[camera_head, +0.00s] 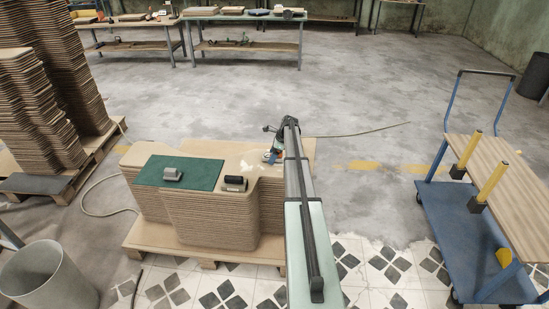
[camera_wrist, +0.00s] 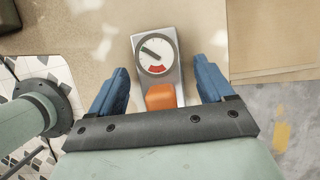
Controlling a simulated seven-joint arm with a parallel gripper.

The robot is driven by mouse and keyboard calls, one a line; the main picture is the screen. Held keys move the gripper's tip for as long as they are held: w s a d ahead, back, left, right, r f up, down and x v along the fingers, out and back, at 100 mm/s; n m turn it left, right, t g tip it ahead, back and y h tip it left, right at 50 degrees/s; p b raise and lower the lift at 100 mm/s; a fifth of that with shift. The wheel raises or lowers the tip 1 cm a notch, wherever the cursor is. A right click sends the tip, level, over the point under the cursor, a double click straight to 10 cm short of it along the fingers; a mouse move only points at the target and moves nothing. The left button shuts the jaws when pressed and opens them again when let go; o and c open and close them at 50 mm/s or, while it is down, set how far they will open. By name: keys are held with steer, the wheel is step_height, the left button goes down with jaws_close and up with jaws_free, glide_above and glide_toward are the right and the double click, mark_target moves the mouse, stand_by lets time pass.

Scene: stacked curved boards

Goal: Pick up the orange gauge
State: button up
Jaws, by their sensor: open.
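The orange gauge (camera_wrist: 157,62) shows in the wrist view as a grey metal body with a round white dial, a dark needle, a red sector and an orange end (camera_wrist: 160,97). It lies on the tan top of the board stack. My gripper (camera_wrist: 161,65) is open, with one blue finger on each side of the gauge and a visible gap to it on both sides. In the head view my gripper (camera_head: 270,156) is over the far right part of the stack; the gauge cannot be clearly made out there.
The board stack (camera_head: 212,214) sits on a pallet and bears a green mat (camera_head: 150,174) with a grey item (camera_head: 172,174), and a black item (camera_head: 235,183). A blue cart (camera_head: 460,232) stands right, taller stacks (camera_head: 35,110) left, a grey bin (camera_head: 45,282) front left.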

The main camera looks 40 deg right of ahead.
steer(key=shift+c, duration=0.5)
steer(key=shift+r, duration=0.15)
steer(key=c, duration=1.3)
